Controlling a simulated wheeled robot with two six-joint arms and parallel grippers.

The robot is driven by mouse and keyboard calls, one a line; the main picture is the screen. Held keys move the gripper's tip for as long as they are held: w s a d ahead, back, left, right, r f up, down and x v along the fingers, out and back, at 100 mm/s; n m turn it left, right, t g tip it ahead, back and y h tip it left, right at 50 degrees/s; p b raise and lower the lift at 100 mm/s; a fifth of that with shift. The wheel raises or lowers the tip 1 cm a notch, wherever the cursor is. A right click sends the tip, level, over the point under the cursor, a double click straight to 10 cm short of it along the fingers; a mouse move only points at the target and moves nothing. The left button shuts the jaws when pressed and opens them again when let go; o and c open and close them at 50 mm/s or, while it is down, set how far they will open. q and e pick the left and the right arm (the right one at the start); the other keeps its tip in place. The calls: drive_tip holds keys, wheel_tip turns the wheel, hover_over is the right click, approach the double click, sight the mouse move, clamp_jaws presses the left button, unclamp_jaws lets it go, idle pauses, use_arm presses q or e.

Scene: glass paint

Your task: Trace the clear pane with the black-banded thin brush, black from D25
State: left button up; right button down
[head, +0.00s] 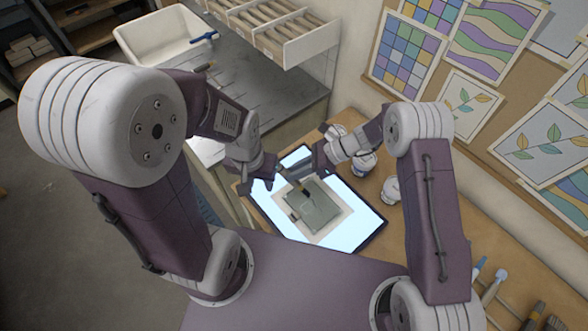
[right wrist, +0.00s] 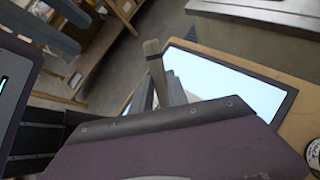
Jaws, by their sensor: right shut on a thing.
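A grey pane (head: 316,212) lies on a pale sheet on the lit light table (head: 350,235); whether it is clear glass is hard to tell. My right gripper (head: 318,160) is above the table's far edge, shut on a thin brush (right wrist: 154,62). In the head view the brush (head: 303,187) slants over the pane; contact and band colour cannot be told. My left gripper (head: 258,184) is open and empty at the table's left side. No D25 label is readable.
White jars (head: 391,188) stand right of and behind the light table. Several brushes (head: 492,285) lie at the lower right. A white basin (head: 160,38) and a slotted rack (head: 285,35) are at the back left. A wall with pictures (head: 470,100) bounds the right.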

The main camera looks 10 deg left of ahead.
drive_tip(key=shift+s+d, duration=0.2)
drive_tip(key=shift+s, duration=0.2)
drive_tip(key=shift+d, duration=0.3)
drive_tip(key=shift+d, duration=0.15)
drive_tip(key=shift+s+d+p, duration=0.1)
drive_tip(key=shift+d+p, duration=0.15)
drive_tip(key=shift+p, duration=0.05)
drive_tip(key=shift+s+d+f, duration=0.1)
drive_tip(key=shift+d, duration=0.1)
drive_tip(key=shift+s+d, duration=0.25)
drive_tip(key=shift+s, duration=0.15)
drive_tip(key=shift+s, duration=0.1)
